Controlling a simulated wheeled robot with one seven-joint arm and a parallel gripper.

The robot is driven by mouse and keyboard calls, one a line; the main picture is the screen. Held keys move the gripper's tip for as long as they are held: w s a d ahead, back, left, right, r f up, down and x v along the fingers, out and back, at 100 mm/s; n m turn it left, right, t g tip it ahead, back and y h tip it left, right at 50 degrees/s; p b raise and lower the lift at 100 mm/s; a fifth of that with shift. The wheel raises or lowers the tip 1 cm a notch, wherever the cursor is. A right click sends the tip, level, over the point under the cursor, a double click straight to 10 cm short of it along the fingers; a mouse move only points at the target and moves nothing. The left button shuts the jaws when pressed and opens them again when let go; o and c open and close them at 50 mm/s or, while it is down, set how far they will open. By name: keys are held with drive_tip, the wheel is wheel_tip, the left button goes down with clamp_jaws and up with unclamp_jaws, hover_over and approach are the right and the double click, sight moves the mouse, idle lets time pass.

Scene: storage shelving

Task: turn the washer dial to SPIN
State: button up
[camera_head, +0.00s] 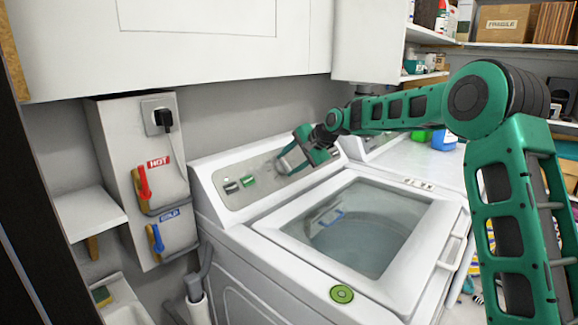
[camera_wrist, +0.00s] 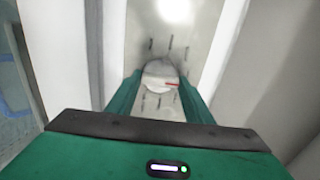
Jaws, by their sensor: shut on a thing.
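The washer (camera_head: 262,262) stands in the middle of the head view, with its sloped control panel (camera_head: 232,168) at the back. In the wrist view, the pale round dial (camera_wrist: 157,72) has a red mark pointing right. Several dark label marks surround it, too blurred to read, so I cannot tell which setting it points to. My gripper (camera_wrist: 160,84) is shut on the dial, with a green finger on each side. In the head view my gripper (camera_head: 284,163) is at the panel and mostly hides the dial.
A silver and a green button (camera_head: 248,181) sit left of my gripper on the panel. The glass lid (camera_head: 365,225) is closed. White cabinets (camera_head: 200,50) hang above. Red and blue valve handles (camera_head: 144,184) are on the left wall box.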

drive_tip(key=n, duration=0.5)
drive_tip(key=shift+f+n, duration=0.1)
drive_tip(key=shift+n, duration=0.2)
drive_tip(key=n, duration=1.1)
drive_tip(key=shift+d+f+n, duration=0.1)
drive_tip(key=shift+n, duration=0.3)
drive_tip(key=n, duration=0.6)
drive_tip(key=shift+d, duration=0.1)
drive_tip(key=o, duration=1)
drive_tip(key=shift+n, duration=0.3)
